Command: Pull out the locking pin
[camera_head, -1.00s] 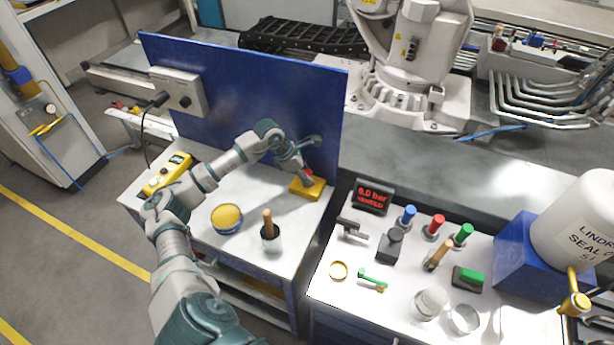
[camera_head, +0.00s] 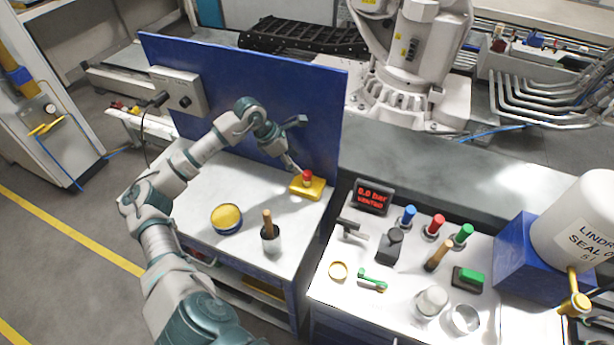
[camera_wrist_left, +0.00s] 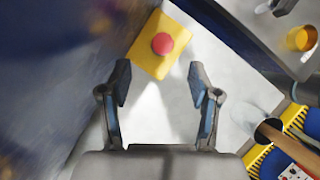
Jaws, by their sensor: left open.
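My left gripper (camera_head: 296,145) is open and empty, above and slightly left of a yellow block with a red round knob (camera_head: 307,176) on the left bench. In the left wrist view the open fingers (camera_wrist_left: 160,80) point toward the block, and the red knob (camera_wrist_left: 162,43) lies beyond the gap between the fingertips. The fingers appear apart from it. I cannot make out for sure which item is the locking pin. My right gripper is not in view.
A blue upright panel (camera_head: 230,90) stands close behind my left gripper. A wooden-handled tool in a cup (camera_head: 270,238) and a yellow-topped round tin (camera_head: 227,217) stand nearer on the bench.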

